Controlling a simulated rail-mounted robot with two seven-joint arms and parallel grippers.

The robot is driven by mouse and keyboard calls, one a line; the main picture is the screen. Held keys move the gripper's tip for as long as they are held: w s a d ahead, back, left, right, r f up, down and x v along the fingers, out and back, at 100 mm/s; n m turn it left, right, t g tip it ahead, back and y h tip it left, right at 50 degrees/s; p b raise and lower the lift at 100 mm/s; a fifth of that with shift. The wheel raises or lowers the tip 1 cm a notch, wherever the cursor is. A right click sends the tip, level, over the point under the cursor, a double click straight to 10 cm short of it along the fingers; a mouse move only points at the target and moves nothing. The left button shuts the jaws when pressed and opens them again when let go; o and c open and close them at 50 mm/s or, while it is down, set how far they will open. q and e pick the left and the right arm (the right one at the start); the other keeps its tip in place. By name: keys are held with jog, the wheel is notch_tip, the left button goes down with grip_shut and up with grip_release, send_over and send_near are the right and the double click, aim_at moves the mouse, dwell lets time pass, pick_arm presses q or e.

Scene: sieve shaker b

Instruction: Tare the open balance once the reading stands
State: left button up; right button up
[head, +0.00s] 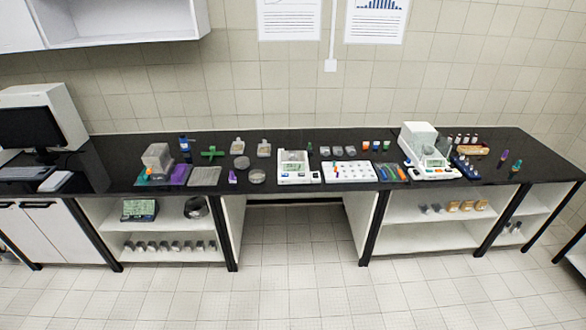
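A second white balance (430,168) with a boxy draught shield stands further right. Neither of my grippers is in view.
A white tray with small coloured items (349,171) lies close to the right of the open balance. Round sieves (256,176) and a grey plate (205,176) lie to its left. A computer monitor (30,129) stands at far left. Open shelves lie below the bench.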

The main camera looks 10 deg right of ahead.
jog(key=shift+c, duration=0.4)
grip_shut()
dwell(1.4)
